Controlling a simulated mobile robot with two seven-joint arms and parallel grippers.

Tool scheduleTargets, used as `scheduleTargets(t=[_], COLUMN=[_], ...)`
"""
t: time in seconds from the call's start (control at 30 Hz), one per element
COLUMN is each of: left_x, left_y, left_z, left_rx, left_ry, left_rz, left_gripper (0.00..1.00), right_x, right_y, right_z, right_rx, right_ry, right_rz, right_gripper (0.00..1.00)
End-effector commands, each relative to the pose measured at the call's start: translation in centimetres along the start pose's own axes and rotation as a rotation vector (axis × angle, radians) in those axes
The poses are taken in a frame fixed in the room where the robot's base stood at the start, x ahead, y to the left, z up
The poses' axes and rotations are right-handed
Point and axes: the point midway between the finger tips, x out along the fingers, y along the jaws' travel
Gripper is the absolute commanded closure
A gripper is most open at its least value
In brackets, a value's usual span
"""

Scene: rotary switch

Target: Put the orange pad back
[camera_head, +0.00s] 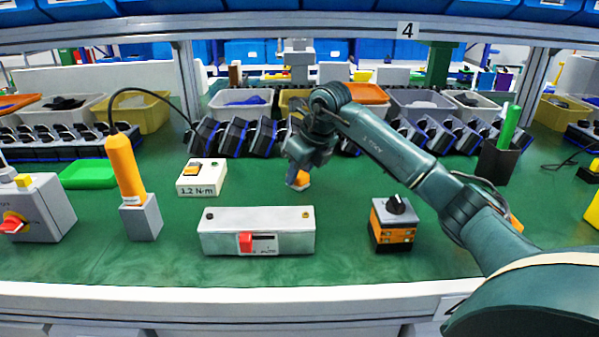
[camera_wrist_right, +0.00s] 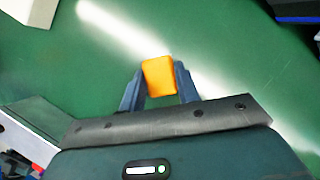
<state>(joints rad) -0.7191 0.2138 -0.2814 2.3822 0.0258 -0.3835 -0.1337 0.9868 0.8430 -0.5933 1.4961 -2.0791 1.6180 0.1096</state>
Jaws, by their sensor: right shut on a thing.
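The orange pad (camera_wrist_right: 159,77) is a small rounded block between the two fingertips of my right gripper (camera_wrist_right: 160,84) in the right wrist view. The fingers close on its two sides. In the head view the right gripper (camera_head: 298,182) points down over the green bench, behind the white switch box, and a bit of the orange pad (camera_head: 303,178) shows beside the fingers. I cannot tell whether the pad touches the bench. My left gripper is not in view.
A white box marked 1.2 N·m (camera_head: 202,177) stands left of the gripper. A white switch box with a red knob (camera_head: 258,231) and an orange-black rotary switch (camera_head: 394,224) stand in front. An orange-handled tool (camera_head: 126,167) stands at left.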

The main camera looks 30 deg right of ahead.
Motion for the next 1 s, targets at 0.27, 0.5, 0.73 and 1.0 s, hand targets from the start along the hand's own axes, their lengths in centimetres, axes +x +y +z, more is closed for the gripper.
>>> scheduleTargets(t=[0.27,0.5,0.73,1.0], left_x=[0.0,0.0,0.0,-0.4], left_y=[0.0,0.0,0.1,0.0], left_z=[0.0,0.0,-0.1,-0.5], left_rx=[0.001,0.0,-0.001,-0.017], left_ry=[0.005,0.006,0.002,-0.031], left_rz=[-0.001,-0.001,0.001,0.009], left_gripper=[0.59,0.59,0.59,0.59], right_x=[0.2,0.2,-0.3,-5.4], right_y=[0.0,0.0,0.0,-0.1], right_z=[-0.1,-0.1,0.1,0.2], right_rx=[0.0,0.0,0.0,-0.001], right_ry=[0.001,0.001,-0.001,-0.004], right_rz=[0.0,0.0,0.0,-0.002], right_gripper=[0.58,0.46,0.46,0.46])
